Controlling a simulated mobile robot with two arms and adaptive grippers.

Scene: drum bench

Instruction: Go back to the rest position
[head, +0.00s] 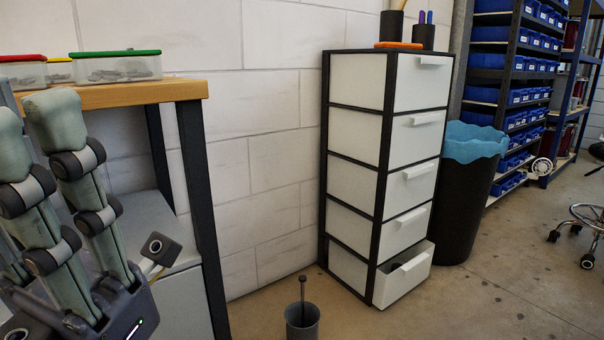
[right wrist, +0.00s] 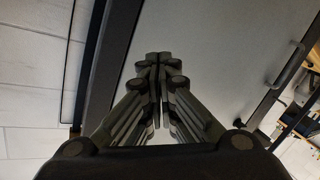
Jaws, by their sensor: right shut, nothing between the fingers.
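My right gripper (right wrist: 158,62) fills the middle of the right wrist view. Its fingers are closed together and hold nothing. It is in front of a flat grey panel (right wrist: 215,50) with a bar handle (right wrist: 290,67); the distance is unclear.
A white drawer unit (head: 356,148) has its bottom drawer (head: 405,275) partly open. A dark bin (head: 470,195) with a blue liner stands to its right. A small dark pot (head: 302,325) is on the floor in front. Clear floor lies at the lower right.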

